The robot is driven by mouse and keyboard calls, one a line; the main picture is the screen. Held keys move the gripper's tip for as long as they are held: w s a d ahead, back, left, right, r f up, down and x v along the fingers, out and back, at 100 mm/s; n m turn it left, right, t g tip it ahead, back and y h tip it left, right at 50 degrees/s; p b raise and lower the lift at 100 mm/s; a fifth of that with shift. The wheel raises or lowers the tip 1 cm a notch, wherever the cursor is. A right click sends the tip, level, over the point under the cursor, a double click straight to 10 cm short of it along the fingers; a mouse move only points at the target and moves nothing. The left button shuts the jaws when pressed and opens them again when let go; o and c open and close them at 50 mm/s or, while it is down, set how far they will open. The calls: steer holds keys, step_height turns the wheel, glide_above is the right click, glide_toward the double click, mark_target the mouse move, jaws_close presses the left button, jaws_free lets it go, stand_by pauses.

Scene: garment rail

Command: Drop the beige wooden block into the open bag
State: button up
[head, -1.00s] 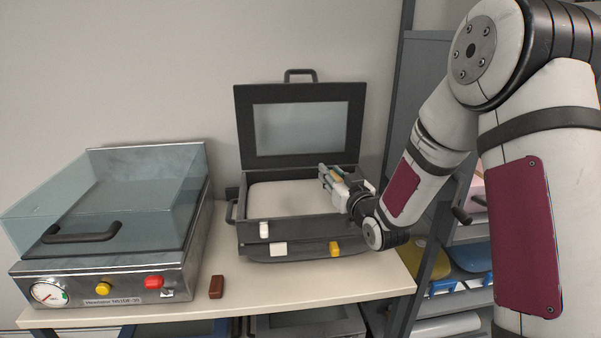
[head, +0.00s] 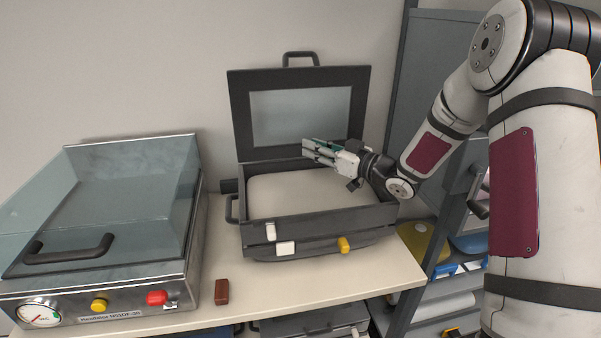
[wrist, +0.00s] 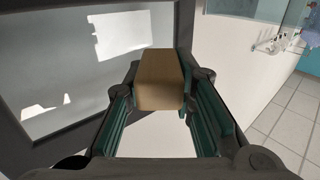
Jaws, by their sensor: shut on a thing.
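My gripper (head: 312,151) is over the right back part of an open dark case (head: 318,222), in front of its raised lid (head: 240,115). In the wrist view, a beige wooden block (wrist: 160,80) sits between the green-padded fingers, and the gripper is shut on it. In the head view I cannot clearly make out the block. The case has a pale, flat inside (head: 300,193). I cannot make out a bag as such; the open case is the only open container near the gripper.
A machine with a clear cover (head: 120,200) stands at the left. A red-brown block (head: 221,291) lies on the table (head: 375,280) between it and the case. A shelf rack (head: 437,215) stands close on the right. The table front is mostly clear.

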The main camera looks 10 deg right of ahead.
step_height(320, 180, down, 4)
steer(key=shift+r+b, duration=0.15)
steer(key=shift+b, duration=0.65)
steer(key=o, duration=1)
steer(key=shift+r, duration=0.15)
step_height(320, 180, up, 10)
steer(key=shift+f, duration=0.1)
